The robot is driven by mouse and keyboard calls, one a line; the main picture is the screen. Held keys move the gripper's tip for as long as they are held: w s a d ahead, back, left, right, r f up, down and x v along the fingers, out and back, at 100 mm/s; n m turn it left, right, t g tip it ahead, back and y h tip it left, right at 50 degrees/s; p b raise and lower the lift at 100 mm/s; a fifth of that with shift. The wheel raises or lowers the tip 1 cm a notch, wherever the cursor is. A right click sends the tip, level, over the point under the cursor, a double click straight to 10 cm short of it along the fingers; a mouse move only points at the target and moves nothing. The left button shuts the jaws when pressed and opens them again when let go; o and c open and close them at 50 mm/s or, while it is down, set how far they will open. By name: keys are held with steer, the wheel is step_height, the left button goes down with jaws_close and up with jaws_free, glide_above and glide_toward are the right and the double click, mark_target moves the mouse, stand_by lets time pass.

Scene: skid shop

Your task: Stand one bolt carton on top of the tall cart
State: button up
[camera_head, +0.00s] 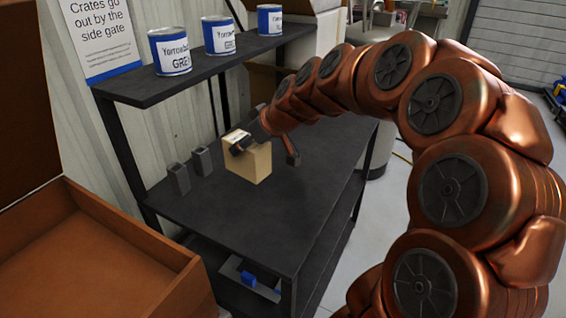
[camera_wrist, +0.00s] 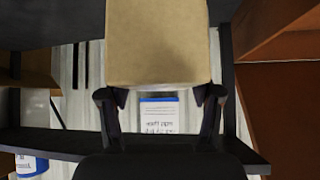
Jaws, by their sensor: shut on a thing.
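A tan bolt carton (camera_head: 247,163) is in my gripper (camera_head: 264,150), over the dark bench top. Its upper face carries a pale label. I cannot tell whether its bottom touches the bench. In the wrist view the carton (camera_wrist: 158,45) fills the top middle, with one dark finger of my gripper (camera_wrist: 160,95) at each side of its near edge. My gripper is shut on it. I cannot make out for sure any tall cart in these views.
The dark bench (camera_head: 270,215) has two small dark posts (camera_head: 190,172) at its back left. A shelf (camera_head: 190,80) above it bears several blue-and-white cans (camera_head: 219,36). An open brown crate (camera_head: 95,250) stands at front left. The bench's front part is clear.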

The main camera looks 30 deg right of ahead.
steer(key=s+d+f+n+y+b, duration=0.1)
steer(key=s+d+f+n+b, duration=0.1)
steer(key=s+d+f+b, duration=0.45)
steer(key=shift+g, duration=0.3)
steer(key=shift+w+d+f+b, duration=0.15)
steer(key=shift+w+d+f, duration=0.5)
steer(key=shift+w+d, duration=1.1)
steer(key=shift+w+d+f+b, duration=0.15)
steer(key=shift+w+d+f, duration=0.7)
steer(key=shift+d, duration=1.6)
steer(key=shift+w+d+f+b, duration=0.15)
steer(key=shift+w+d+f, duration=0.3)
steer(key=shift+w+d, duration=1.35)
steer(key=shift+s+d+f, duration=0.2)
steer(key=shift+s+d, duration=0.1)
steer(key=o, duration=1.6)
steer(key=shift+c, duration=0.2)
steer(key=shift+r, duration=0.15)
steer(key=shift+s+d+r, duration=0.15)
steer(key=shift+r, duration=0.05)
steer(key=v, duration=1.1)
steer(key=shift+s+b, duration=0.2)
steer(key=shift+b, duration=0.25)
